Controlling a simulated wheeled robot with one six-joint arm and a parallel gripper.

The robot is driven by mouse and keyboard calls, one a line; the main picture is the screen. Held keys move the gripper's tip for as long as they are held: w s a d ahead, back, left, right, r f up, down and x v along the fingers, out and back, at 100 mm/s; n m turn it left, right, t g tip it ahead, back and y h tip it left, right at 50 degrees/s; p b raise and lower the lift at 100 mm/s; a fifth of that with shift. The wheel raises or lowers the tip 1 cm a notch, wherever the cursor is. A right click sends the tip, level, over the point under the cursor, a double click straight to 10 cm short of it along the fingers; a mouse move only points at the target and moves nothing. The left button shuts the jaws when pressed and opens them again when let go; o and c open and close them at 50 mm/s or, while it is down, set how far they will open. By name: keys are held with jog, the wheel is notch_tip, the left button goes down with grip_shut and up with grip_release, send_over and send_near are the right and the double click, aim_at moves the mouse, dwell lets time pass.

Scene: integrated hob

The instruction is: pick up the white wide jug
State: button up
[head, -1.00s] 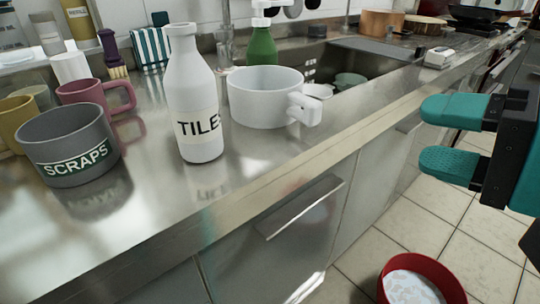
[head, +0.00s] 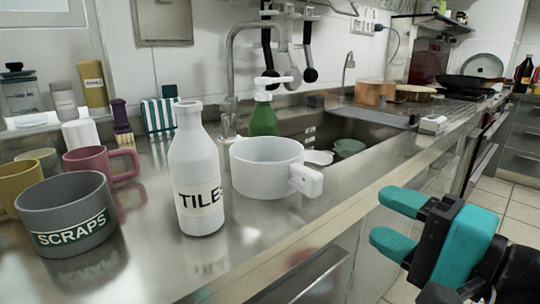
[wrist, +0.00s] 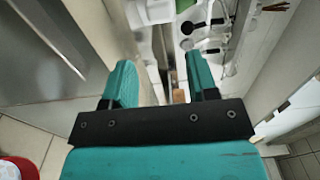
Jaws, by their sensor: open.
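The white wide jug (head: 258,180) stands upright on the steel worktop near the sink, with its blocky handle (head: 306,181) pointing right toward the front edge. My gripper (head: 380,219) is open and empty, to the right of the jug and nearer the camera, apart from it and out past the worktop's front edge. In the wrist view the teal fingers (wrist: 160,65) are spread with nothing between them. A white shape at the top of that view may be the jug, but I cannot tell.
A white bottle labelled TILES (head: 196,180) stands just left of the jug. A grey SCRAPS mug (head: 68,205) and a pink mug (head: 90,160) are further left. A green bottle (head: 263,120) and the sink (head: 370,130) lie behind. Bare worktop lies in front of the jug.

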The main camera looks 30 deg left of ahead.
aim_at(321, 186)
jog(key=p+x, duration=0.3)
jog(key=x, duration=0.1)
jog(key=p+x, duration=0.3)
jog(key=x, duration=0.1)
jog(key=p+x, duration=0.3)
jog(key=x, duration=0.1)
jog(key=shift+s+a+r, duration=0.25)
jog(key=shift+a, duration=0.25)
jog(key=shift+w+a+f, duration=0.1)
jog(key=shift+a+f, duration=0.05)
jog(key=c, duration=1)
